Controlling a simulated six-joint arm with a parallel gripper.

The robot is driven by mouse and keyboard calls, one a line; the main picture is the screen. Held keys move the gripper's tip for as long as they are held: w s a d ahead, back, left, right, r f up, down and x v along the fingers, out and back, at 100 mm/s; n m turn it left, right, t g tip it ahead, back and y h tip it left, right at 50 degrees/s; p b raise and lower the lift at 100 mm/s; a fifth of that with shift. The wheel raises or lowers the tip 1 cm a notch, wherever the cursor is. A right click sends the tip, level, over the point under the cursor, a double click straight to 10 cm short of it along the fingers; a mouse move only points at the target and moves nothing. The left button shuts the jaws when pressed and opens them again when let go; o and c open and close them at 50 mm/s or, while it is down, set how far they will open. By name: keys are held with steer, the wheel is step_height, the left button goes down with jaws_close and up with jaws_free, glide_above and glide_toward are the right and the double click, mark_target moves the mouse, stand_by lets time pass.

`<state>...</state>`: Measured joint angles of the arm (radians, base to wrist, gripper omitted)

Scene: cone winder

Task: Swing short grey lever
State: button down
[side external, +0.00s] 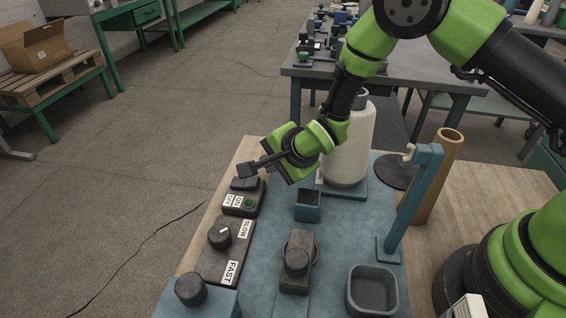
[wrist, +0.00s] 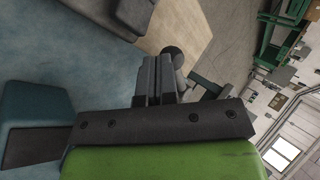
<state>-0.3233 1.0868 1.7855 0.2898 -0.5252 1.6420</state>
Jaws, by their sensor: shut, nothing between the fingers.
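My gripper (side external: 246,171) is shut and empty, reaching left over the far end of the control row in the side view. Nearer in the side view are a dark SLOW/FAST box with a round knob (side external: 219,237) and a grey block with a round-topped part (side external: 297,262). I cannot tell for certain which part is the short grey lever.
A white yarn cone (side external: 347,150) stands just right of my gripper. A blue post (side external: 413,205) and a brown tube (side external: 440,175) stand further right. A small blue box (side external: 307,206), a grey tray (side external: 372,290) and another knob (side external: 190,290) are nearer. Open floor lies left.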

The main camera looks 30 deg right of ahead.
steer(key=shift+w+a, duration=0.35)
steer(key=shift+w, duration=0.25)
steer(key=shift+w+a, duration=0.3)
steer(key=shift+w, duration=0.35)
steer(key=shift+w+a, duration=0.35)
steer(key=shift+w, duration=0.25)
steer(key=shift+w+a, duration=0.2)
steer(key=shift+w, duration=0.9)
steer(key=shift+w+d, duration=0.15)
